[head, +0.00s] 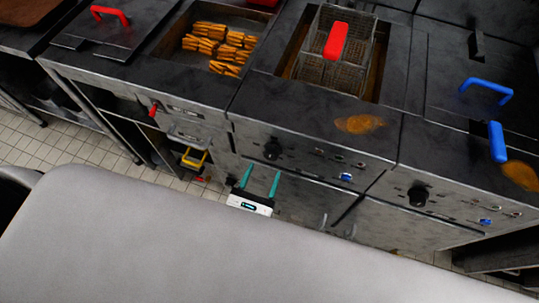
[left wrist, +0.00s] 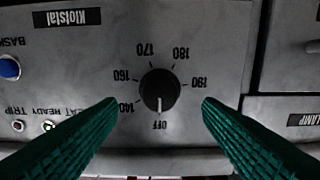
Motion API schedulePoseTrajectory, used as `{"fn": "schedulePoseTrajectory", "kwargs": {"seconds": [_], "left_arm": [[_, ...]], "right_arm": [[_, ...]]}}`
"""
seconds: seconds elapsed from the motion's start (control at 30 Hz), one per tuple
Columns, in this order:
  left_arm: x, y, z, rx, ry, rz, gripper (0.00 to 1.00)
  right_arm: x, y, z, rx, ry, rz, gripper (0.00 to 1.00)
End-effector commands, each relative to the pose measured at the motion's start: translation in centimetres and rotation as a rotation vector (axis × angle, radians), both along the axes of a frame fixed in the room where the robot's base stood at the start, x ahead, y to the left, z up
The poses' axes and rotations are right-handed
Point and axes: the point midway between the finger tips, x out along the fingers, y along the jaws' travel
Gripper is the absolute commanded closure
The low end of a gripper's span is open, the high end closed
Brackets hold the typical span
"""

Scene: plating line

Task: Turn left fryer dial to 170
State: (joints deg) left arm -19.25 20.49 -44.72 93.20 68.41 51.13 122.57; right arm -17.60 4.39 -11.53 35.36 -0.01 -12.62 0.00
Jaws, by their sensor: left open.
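The left fryer dial (head: 272,149) is a round black knob on the steel front panel below the fryer well. In the left wrist view the dial (left wrist: 159,91) shows upside down, and its white line points at OFF. The labels 140, 160, 170, 180 and 190 run around it. My left gripper (head: 260,178) is open with green fingers and faces the panel. In the left wrist view its fingertips (left wrist: 160,104) stand either side of the dial, apart from it. My right gripper is out of view.
A second dial (head: 418,195) is on the right fryer. A blue button (left wrist: 9,68) and two small lamps sit beside the left dial. A fry basket with a red handle (head: 336,40) hangs in the left well. A grey surface (head: 200,240) fills the foreground.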

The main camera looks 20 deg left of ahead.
Motion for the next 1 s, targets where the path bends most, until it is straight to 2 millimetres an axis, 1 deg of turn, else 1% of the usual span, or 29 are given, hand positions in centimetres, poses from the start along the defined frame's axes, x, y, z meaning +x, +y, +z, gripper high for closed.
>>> {"fn": "schedulePoseTrajectory", "kwargs": {"seconds": [0.03, 0.1, 0.2, 0.3, 0.43, 0.7, 0.87, 0.9, 0.97, 1.0], "left_arm": [[1.1, 0.0, 0.3, 0.002, -0.003, 0.000, 0.40], [2.4, -0.1, 0.2, 0.001, -0.002, 0.000, 0.40], [3.8, -0.2, 0.2, 0.002, -0.002, -0.001, 0.40], [4.8, -0.2, 0.1, 0.002, 0.000, -0.002, 0.40], [5.4, -0.2, 0.0, 0.002, 0.002, -0.001, 0.40], [5.5, -0.2, -0.1, 0.002, 0.001, -0.001, 0.40], [5.5, -0.2, -0.1, 0.002, 0.001, -0.001, 0.66], [5.5, -0.2, -0.1, 0.002, 0.001, -0.002, 0.73], [5.5, -0.2, -0.1, 0.002, 0.001, -0.001, 0.82], [5.5, -0.2, 0.0, 0.002, 0.001, -0.001, 0.85]], "right_arm": [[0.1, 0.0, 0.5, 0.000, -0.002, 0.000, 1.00], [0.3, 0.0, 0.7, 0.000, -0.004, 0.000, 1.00], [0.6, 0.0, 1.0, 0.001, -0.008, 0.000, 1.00], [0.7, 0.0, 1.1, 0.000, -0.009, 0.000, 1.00], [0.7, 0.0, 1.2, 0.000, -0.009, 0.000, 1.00], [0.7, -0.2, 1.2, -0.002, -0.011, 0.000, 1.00], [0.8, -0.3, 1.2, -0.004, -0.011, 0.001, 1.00], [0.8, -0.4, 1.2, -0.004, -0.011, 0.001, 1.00], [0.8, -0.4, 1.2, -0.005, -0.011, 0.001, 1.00], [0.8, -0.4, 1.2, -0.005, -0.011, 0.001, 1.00]]}}
